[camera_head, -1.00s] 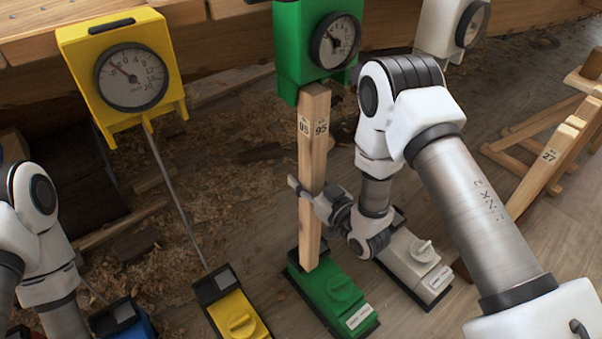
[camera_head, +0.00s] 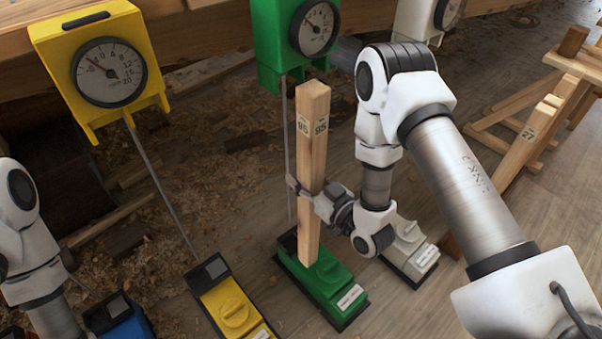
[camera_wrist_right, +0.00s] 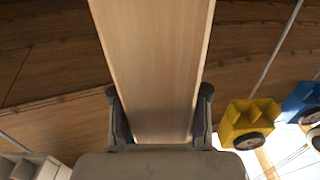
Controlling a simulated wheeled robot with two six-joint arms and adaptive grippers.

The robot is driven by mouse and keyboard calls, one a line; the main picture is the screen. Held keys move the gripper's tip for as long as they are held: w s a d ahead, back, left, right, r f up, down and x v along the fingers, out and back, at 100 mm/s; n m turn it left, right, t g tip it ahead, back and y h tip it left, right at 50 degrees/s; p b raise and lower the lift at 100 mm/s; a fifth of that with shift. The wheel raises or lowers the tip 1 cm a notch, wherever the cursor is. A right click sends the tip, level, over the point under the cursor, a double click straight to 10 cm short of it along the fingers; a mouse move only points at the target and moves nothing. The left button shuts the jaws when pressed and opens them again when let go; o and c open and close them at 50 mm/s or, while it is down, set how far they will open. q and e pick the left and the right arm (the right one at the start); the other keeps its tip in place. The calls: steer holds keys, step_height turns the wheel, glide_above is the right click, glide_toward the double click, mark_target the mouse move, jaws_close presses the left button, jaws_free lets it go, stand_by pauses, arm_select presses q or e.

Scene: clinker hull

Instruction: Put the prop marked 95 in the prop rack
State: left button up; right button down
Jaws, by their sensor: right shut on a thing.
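The prop marked 95 (camera_head: 312,160) is an upright square wooden post with 95 labels near its top. My right gripper (camera_head: 305,190) is shut on it at mid-height. In the right wrist view the prop (camera_wrist_right: 152,60) stands between the two fingers (camera_wrist_right: 160,118). In the head view the prop's lower end overlaps the green base unit (camera_head: 325,283); I cannot tell whether it touches. The prop rack looks to be the wooden frame (camera_head: 560,85) at the right, holding a post marked 27 (camera_head: 525,140). The left arm shows at the left edge, but its gripper is out of view.
A green gauge (camera_head: 290,40), a yellow gauge (camera_head: 105,75) and a white gauge (camera_head: 415,22) hang along the hull. Rods run down to a yellow base (camera_head: 235,310) and others. A white base (camera_head: 412,250) stands beside the green one. Open floor lies between them and the rack.

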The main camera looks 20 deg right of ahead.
mark_target(319, 167)
steer(key=shift+r, duration=0.1)
steer(key=shift+w+r+p, duration=0.15)
steer(key=shift+r+p, duration=2.8)
steer(key=shift+r, duration=0.35)
steer(key=p+v, duration=0.2)
steer(key=v, duration=0.6)
steer(key=b+v, duration=0.3)
steer(key=shift+f, duration=0.3)
steer(key=shift+r+p+v, duration=0.25)
steer(key=shift+p+v, duration=0.05)
steer(key=shift+v, duration=0.85)
